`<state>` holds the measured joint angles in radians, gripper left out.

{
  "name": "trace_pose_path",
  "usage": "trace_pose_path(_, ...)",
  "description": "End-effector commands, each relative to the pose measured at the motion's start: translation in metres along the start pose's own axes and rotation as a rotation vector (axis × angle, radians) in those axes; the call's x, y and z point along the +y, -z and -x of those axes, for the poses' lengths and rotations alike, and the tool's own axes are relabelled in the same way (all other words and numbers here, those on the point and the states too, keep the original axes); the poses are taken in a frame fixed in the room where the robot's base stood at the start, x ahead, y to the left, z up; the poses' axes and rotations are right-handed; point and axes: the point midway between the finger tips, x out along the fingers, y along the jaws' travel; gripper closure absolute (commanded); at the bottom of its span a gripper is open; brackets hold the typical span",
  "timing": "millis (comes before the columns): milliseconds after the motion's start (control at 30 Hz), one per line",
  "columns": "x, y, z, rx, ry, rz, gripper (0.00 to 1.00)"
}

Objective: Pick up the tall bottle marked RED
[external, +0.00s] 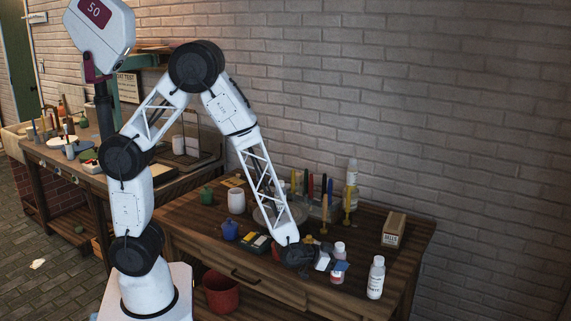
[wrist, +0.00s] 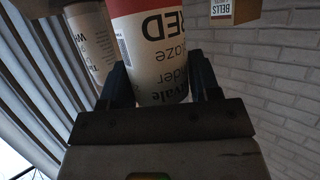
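The bottle marked RED (wrist: 155,45) has a pale label with dark print and a red band. It stands upright on the wooden table and shows partly in the external view (external: 338,269), where my gripper (external: 322,263) is low at its left side. In the wrist view it appears upside down, between the two dark fingers of my gripper (wrist: 163,88). One finger is close along each side of it. I cannot tell whether both fingers touch it. Its cap is hidden in the wrist view.
Another white bottle (external: 376,279) stands just to the right and also shows in the wrist view (wrist: 92,40). A BELLS box (external: 394,230) stands at the back right. Several candles, a tall bottle (external: 351,180), a blue jar (external: 230,231) and a white cup (external: 236,201) stand behind and left.

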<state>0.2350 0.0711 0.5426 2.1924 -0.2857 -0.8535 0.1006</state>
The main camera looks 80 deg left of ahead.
Motion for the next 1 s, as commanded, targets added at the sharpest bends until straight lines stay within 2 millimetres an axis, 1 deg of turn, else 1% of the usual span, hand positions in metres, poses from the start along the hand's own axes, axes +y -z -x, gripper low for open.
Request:
trace_pose_path(33,0.000,0.000,0.000,0.000,0.000,0.000,0.51)
trace_pose_path(233,0.000,0.000,0.000,0.000,0.000,0.000,0.82)
trace_pose_path(667,0.000,0.003,0.001,0.001,0.000,0.000,0.82)
trace_pose_path(767,0.000,0.007,0.002,0.001,0.000,0.000,0.82)
trace_pose_path(1000,0.000,0.021,0.009,0.002,-0.001,0.001,0.82)
